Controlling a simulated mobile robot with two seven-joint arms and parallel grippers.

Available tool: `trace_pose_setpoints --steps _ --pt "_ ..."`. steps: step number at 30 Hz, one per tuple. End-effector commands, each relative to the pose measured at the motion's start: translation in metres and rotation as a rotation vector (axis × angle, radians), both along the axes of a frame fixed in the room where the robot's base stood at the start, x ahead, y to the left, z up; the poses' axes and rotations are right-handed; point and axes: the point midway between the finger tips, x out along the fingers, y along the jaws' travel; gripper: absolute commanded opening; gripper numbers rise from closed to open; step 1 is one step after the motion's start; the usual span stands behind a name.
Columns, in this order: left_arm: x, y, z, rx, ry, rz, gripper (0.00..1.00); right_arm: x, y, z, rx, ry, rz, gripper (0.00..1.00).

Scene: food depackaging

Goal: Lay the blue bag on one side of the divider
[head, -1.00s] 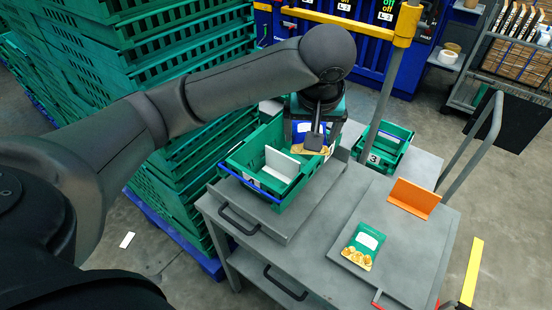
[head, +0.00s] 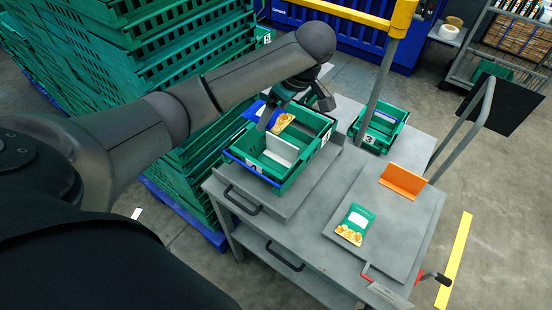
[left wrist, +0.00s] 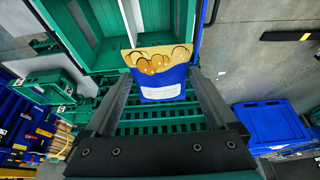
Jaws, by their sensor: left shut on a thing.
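My left gripper (head: 270,117) is shut on the blue bag (head: 256,110), which has a tan end with a picture of round golden food. In the left wrist view the blue bag (left wrist: 162,88) sits between the two fingers. It is tilted and held over the far left part of the green crate (head: 240,158). Whether it touches the crate wall is unclear. The white divider (head: 281,150) stands upright inside the crate, nearer the front than the bag. The left wrist view shows the crate (left wrist: 85,60) and its divider (left wrist: 130,15) beyond the bag. My right gripper is out of view.
A green bag (head: 355,224) lies on the grey board to the right, near an upright orange plate (head: 403,182). A smaller green crate (head: 380,128) stands behind. Tall stacked green crates (head: 150,50) rise close on the left.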

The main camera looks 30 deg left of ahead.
Motion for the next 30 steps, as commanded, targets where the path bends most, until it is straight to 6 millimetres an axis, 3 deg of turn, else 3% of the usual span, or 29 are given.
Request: trace_pose_setpoints --steps 2,12,19,25,30 --pt "0.000 -0.001 -0.020 -0.003 0.001 0.000 0.37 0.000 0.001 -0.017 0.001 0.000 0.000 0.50" --pt "0.000 0.000 -0.097 0.001 0.002 -0.001 0.37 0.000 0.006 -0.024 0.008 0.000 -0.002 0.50" --pt "0.000 0.000 -0.118 0.000 0.000 -0.002 0.37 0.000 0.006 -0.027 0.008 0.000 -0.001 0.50" --pt "0.000 0.000 -0.148 0.000 0.001 -0.002 0.37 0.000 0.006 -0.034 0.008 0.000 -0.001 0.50" --pt "0.000 0.000 -0.156 0.000 0.000 -0.002 0.37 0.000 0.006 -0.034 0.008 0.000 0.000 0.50"
